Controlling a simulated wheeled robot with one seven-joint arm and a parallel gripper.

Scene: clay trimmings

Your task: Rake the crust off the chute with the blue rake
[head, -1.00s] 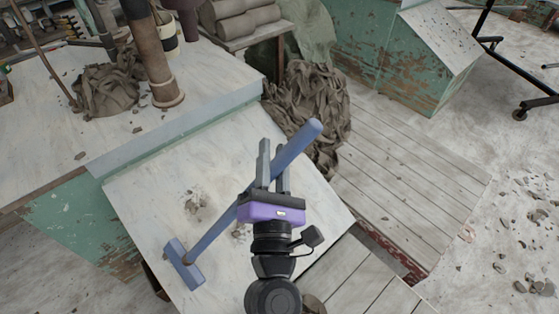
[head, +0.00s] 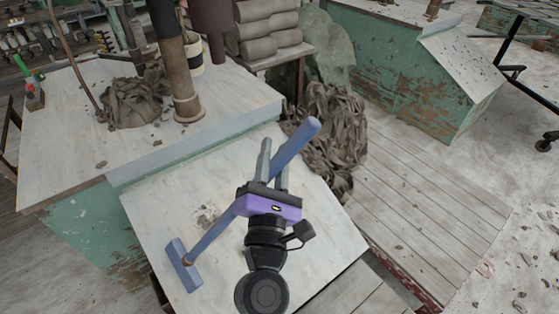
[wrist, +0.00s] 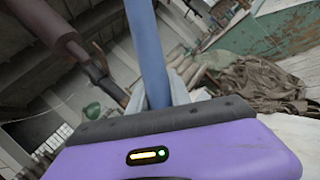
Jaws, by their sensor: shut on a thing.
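The blue rake (head: 213,236) is held slantwise over the chute (head: 325,240), a pale sloped board with a green upper edge. Its handle runs between the fingers of my gripper (head: 273,163), which is shut on it. The handle end sticks out at upper right. The rake head (head: 183,266) is at the chute's lower left; I cannot tell whether it touches the board. A small patch of grey-brown crust (head: 205,218) lies on the chute beside the handle, up from the head. My gripper hides part of the board. In the wrist view the blue handle (wrist: 149,50) rises from the jaws.
Wooden decking (head: 430,220) lies at right, with open floor beyond.

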